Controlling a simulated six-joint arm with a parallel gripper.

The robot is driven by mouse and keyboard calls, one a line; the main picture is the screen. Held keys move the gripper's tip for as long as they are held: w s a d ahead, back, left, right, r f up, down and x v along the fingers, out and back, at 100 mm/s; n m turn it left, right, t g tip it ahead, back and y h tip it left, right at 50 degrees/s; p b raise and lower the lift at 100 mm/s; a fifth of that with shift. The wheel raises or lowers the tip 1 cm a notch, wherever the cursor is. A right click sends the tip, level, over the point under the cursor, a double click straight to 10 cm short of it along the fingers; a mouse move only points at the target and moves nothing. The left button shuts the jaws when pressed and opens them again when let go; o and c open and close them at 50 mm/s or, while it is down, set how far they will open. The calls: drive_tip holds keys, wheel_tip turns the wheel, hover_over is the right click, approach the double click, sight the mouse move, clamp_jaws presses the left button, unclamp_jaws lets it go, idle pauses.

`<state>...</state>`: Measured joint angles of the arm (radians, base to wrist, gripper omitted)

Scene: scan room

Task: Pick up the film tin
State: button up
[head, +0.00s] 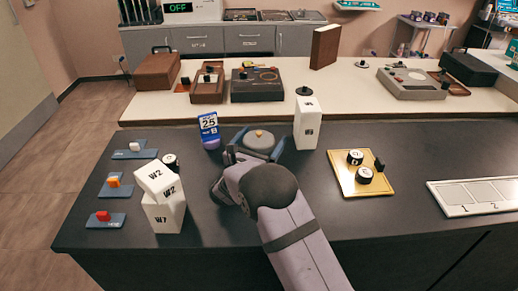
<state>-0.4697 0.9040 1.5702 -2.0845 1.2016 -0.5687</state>
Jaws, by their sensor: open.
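My arm comes from the lower right and hides the bench just in front of the tin.
Stacked W blocks (164,215) are front left. A gold tray (345,182) with two black round pieces and a white numbered tray (474,208) are right.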

drive_tip(key=shift+x, duration=0.9)
drive_tip(key=c, duration=1.3)
drive_tip(key=shift+o, duration=0.2)
drive_tip(key=shift+r, duration=0.1)
